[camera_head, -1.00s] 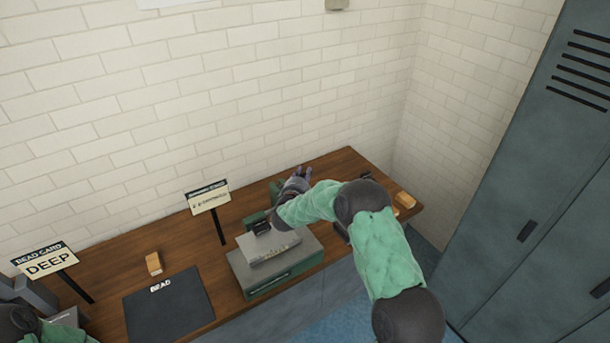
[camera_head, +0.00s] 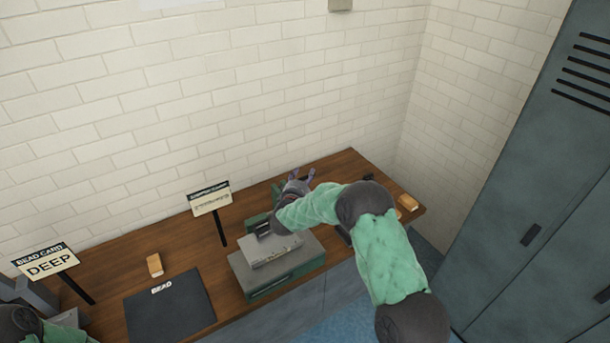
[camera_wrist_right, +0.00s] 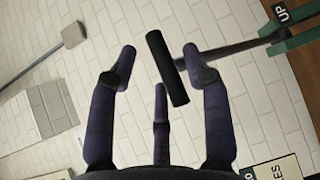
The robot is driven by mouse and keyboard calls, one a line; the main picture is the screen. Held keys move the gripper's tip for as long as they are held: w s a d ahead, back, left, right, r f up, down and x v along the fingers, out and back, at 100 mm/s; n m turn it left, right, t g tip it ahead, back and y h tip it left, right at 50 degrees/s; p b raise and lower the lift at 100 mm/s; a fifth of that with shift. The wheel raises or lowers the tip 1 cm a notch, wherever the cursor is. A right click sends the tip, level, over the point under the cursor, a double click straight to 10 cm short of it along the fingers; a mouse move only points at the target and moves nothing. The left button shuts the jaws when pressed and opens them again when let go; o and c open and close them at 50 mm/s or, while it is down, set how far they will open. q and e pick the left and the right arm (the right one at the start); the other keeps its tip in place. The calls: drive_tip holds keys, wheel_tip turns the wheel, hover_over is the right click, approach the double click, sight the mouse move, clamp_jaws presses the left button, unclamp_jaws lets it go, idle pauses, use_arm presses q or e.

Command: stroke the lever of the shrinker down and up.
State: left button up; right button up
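The shrinker is a green machine with a grey base (camera_head: 265,266) on the wooden bench. Its lever has a thin dark arm and a black grip (camera_wrist_right: 167,68), seen in the right wrist view; the arm runs right to a green bracket (camera_wrist_right: 300,38) with an "UP" label. My right gripper (camera_head: 302,174) is above the back of the shrinker, partly hidden by my own forearm. In the right wrist view its fingers (camera_wrist_right: 160,66) are spread, with the black grip between the outer fingertips; contact cannot be told. My left arm shows at the lower left, its gripper out of view.
A dark "BEAD" mat (camera_head: 170,305) lies left of the shrinker, with a wooden block (camera_head: 154,265) behind it. Two signs (camera_head: 210,198) stand on the bench. Another block (camera_head: 407,202) is at the right end. The brick wall is close behind; lockers (camera_head: 540,200) stand right.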

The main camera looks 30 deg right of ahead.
drive_tip(key=v, duration=1)
drive_tip(key=shift+s+a, duration=0.15)
drive_tip(key=shift+s, duration=0.15)
drive_tip(key=shift+r, duration=0.1)
